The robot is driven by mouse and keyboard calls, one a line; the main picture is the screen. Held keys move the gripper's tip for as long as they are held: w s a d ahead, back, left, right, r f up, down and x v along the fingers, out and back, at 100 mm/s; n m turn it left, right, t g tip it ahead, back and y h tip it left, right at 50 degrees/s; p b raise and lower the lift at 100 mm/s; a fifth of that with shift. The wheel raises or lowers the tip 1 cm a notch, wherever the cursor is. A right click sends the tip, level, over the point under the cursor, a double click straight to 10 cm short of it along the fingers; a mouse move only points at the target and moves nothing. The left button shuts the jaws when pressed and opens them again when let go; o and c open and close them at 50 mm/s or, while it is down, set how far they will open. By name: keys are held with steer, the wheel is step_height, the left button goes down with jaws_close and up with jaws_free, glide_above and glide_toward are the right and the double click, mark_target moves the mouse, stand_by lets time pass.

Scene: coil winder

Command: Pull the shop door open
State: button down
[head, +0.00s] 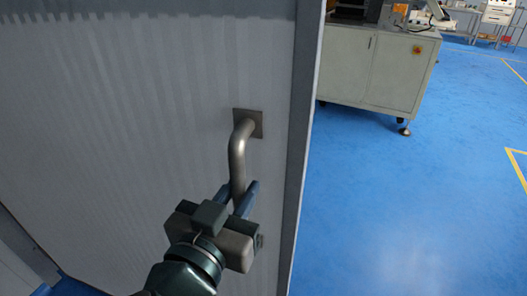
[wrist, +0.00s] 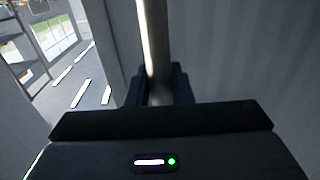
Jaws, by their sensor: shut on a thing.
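The shop door (head: 150,120) is a large grey ribbed panel filling the left half of the head view. Its bent metal handle (head: 238,160) is fixed to a square plate near the door's right edge. My gripper (head: 245,199) is shut on the upright bar of the handle. In the wrist view the handle bar (wrist: 155,45) runs down between the two dark fingers (wrist: 158,88). The lower part of the handle is hidden behind my gripper.
Right of the door edge, a blue floor (head: 400,210) with yellow lines lies open. A pale machine cabinet (head: 372,70) on feet stands beyond the edge. A workbench and other equipment stand at the far right.

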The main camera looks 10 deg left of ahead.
steer(key=shift+s, duration=0.45)
steer(key=shift+a, duration=0.1)
steer(key=c, duration=1.3)
jaws_free()
steer(key=shift+c, duration=0.2)
